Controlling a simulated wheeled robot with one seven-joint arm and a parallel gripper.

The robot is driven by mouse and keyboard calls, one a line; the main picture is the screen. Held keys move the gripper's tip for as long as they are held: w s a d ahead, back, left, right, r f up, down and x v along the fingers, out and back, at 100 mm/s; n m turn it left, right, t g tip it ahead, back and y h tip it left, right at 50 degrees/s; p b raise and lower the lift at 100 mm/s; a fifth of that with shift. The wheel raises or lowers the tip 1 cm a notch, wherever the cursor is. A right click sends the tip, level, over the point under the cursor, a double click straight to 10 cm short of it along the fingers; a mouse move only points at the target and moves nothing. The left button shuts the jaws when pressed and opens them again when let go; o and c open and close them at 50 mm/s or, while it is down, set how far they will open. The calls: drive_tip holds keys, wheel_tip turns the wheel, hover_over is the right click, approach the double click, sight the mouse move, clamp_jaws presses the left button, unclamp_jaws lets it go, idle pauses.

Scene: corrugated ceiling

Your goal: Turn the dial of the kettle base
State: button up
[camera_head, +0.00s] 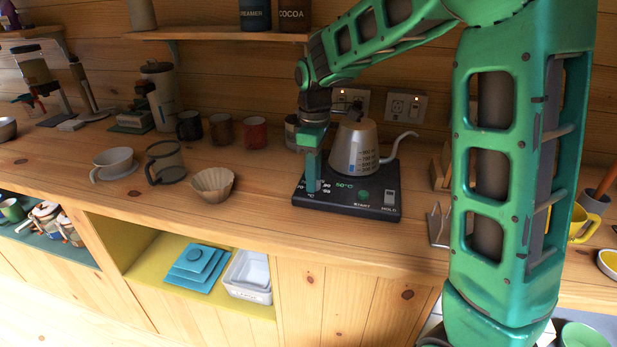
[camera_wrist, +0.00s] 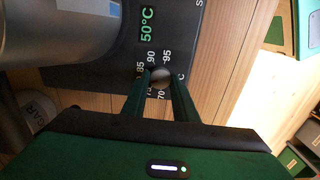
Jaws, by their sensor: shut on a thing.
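The dark kettle base (camera_head: 345,206) lies on the wooden counter, with a green 50°C readout, START and HOLD markings and a ring of temperature numbers at its left end. The silver gooseneck kettle (camera_head: 353,148) stands on the base. My gripper (camera_head: 313,186) points down over the left end of the base. In the wrist view my gripper (camera_wrist: 160,80) has its fingertips on both sides of the small round dial (camera_wrist: 160,77) and is shut on it. The fingers hide much of the dial. The kettle also shows at the upper left of the wrist view (camera_wrist: 55,28).
Several mugs stand behind, near the wall. The counter in front of the base is clear.

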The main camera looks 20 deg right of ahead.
drive_tip(key=shift+w+d+r, duration=0.15)
drive_tip(key=shift+w+d, duration=0.1)
drive_tip(key=o, duration=1.1)
drive_tip(key=shift+c, duration=0.2)
drive_tip(key=shift+s, duration=0.1)
drive_tip(key=shift+a, duration=0.1)
wheel_tip(320, 180, up, 10)
drive_tip(key=shift+r, duration=0.25)
drive_tip(key=s+d+f+m, duration=0.1)
drive_tip(key=s+d+m, duration=0.4)
drive_tip(key=s+d, duration=0.35)
drive_tip(key=s+d+f+m, duration=0.2)
drive_tip(key=s+f+m, duration=0.1)
drive_tip(key=s, duration=0.5)
drive_tip(key=s+d+f+m, duration=0.3)
drive_tip(key=s+m, duration=0.2)
drive_tip(key=s, duration=0.3)
drive_tip(key=s+d+f+m, duration=0.3)
drive_tip(key=s+m, duration=0.1)
drive_tip(key=s, duration=0.4)
drive_tip(key=shift+s+f, duration=0.15)
drive_tip(key=shift+s, duration=0.05)
